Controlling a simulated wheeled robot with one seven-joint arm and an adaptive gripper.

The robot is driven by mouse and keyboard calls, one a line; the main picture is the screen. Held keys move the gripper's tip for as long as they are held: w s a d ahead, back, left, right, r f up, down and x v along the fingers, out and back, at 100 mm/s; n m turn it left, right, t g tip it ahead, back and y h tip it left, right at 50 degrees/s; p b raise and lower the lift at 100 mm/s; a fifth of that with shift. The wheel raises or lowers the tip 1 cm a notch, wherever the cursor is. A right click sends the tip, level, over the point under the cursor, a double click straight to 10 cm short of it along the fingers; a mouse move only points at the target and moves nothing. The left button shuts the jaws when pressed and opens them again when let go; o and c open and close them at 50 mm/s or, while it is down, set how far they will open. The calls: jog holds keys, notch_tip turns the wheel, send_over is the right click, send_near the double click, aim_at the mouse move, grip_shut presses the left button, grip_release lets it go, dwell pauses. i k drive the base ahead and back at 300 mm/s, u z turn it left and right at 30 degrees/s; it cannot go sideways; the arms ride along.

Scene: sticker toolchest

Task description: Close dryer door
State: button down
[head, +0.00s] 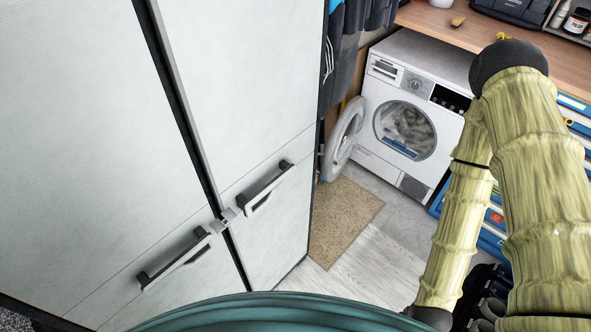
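The white dryer (384,160) stands against the back wall, right of the middle in the head view. Its round door (344,137) is open and swung out to the left on its left side, close to the tall white cabinet. The round opening (404,130) is uncovered and shows light-coloured cloth inside. My arm comes down the right side of the picture in yellowish, bamboo-like links. My gripper is not clearly shown; the arm's lower end reaches the bottom edge, well in front of the dryer and apart from the door.
A tall white cabinet (235,90) with dark handles fills the left. A tan mat (340,215) lies before the dryer. A blue tool chest (490,238) stands to the right, partly behind my arm, under a wooden top (450,28). Dark clothes (340,62) hang above the open door.

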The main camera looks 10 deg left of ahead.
aim_at(335, 158)
jog(key=u, duration=0.1)
jog(key=i, duration=0.95)
